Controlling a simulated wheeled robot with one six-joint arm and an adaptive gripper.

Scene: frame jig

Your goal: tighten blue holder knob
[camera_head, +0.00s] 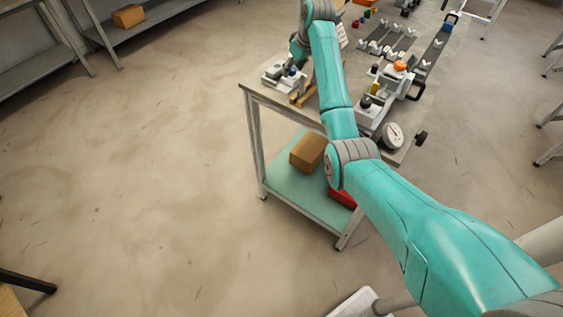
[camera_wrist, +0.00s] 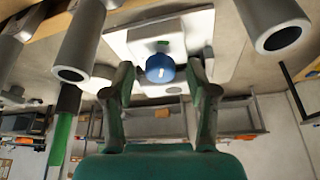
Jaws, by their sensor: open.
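The blue holder knob (camera_wrist: 160,70) shows in the wrist view as a round blue cap with a small white mark. It sits on a white holder block (camera_wrist: 142,40). My gripper (camera_wrist: 161,80) is open, with one finger on each side of the knob in the picture. I see gaps between the fingers and the knob, and cannot tell how far the tips are from it in depth. In the head view the knob (camera_head: 292,71) shows small and partly hidden by my gripper (camera_head: 296,60), above the holder at the table's left corner.
Large grey cylinders (camera_wrist: 272,25) stand close on both sides in the wrist view. On the workbench (camera_head: 262,97), a dial gauge (camera_head: 393,135), an orange knob (camera_head: 400,66) and rails with V-blocks (camera_head: 388,42) lie right of my arm. A cardboard box (camera_head: 308,152) sits on the lower shelf.

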